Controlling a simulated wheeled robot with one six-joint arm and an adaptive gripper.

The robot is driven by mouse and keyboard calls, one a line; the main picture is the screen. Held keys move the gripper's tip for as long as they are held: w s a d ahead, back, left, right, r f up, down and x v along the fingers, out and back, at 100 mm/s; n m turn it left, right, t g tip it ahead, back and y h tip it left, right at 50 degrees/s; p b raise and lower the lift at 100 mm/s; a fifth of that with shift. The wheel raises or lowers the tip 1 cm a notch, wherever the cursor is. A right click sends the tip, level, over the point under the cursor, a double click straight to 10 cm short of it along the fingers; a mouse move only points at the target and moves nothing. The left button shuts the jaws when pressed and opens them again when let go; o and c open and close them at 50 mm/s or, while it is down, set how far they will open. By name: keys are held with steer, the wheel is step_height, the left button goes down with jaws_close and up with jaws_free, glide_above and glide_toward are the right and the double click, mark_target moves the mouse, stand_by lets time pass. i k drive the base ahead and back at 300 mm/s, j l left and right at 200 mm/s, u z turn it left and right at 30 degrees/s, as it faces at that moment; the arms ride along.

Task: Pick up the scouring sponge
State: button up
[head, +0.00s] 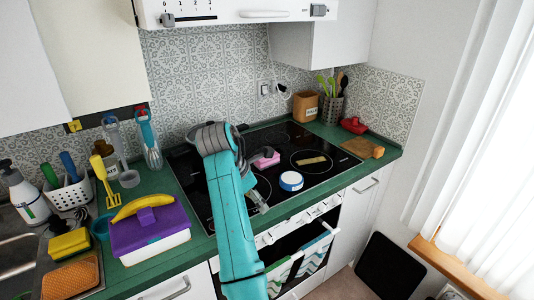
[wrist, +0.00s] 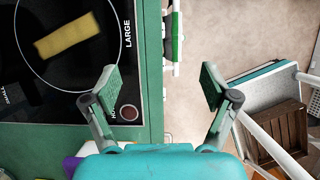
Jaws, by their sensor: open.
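A yellow block with a dark side (head: 70,244), which looks like the scouring sponge, lies by the sink at the lower left in the head view. It does not show in the wrist view. My gripper (wrist: 160,85) is open and empty, its fingers wide apart above the front edge of the hob, well to the right of that sponge. In the head view my arm partly covers the gripper. A flat yellowish piece lies on the hob (wrist: 67,36), beyond the left finger; I cannot tell what it is.
A purple-lidded box (head: 150,238) with a banana (head: 142,206) on top stands between the sponge and the hob. A tan sponge-like block (head: 70,278) lies in front of the sponge. A pink item (head: 265,160) and a blue-and-white round tin (head: 291,181) are on the hob.

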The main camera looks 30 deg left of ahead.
mark_target(263, 164)
steer(key=i+j, duration=1.05)
steer(key=i+l+z, duration=0.05)
